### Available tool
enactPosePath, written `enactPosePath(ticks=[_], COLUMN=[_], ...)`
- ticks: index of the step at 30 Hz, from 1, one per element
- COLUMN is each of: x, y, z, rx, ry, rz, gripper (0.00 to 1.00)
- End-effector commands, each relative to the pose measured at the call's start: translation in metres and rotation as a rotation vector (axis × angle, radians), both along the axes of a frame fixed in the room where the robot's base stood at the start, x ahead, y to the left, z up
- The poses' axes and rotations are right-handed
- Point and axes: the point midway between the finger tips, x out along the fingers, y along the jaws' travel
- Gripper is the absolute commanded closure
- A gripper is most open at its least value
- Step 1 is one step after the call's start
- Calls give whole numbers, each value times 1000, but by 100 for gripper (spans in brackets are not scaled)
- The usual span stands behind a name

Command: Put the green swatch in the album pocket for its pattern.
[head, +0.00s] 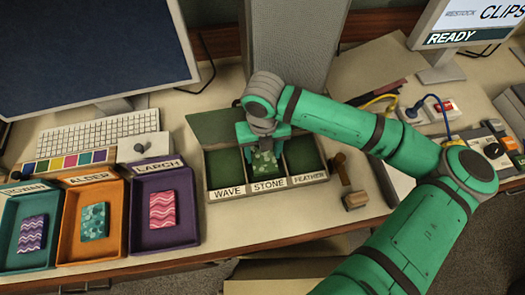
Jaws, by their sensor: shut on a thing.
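The album (214,186) is an open grey box with three green pockets labelled WAVE, STONE and FEATHER from left to right. My gripper (264,151) points down over the middle STONE pocket, shut on the green swatch (265,165). The swatch has light and dark green blotches. It shows at the STONE pocket, below the fingers; I cannot tell whether it touches the pocket floor. My gripper hides its upper part. The WAVE pocket (225,168) and the FEATHER pocket (303,155) look empty.
Left stand a teal tray (18,207) with a purple wavy swatch, an orange ALDER tray (70,222) with a teal blotchy swatch, and a purple LARCH tray (149,239) with a pink wavy swatch. A wooden-handled tool (349,185) lies right of the album. A grey panel stands behind.

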Motion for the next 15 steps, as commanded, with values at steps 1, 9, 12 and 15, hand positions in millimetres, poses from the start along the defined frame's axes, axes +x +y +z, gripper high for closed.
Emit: enactPosePath(ticks=[1, 9, 12, 15], x=[0, 0, 0, 0], y=[0, 0, 0, 1], z=[-1, -8, -8, -8], rx=[0, 1, 1, 1], ry=[0, 0, 0, 0], rz=[0, 1, 1, 1], gripper=[70, 70, 37, 26])
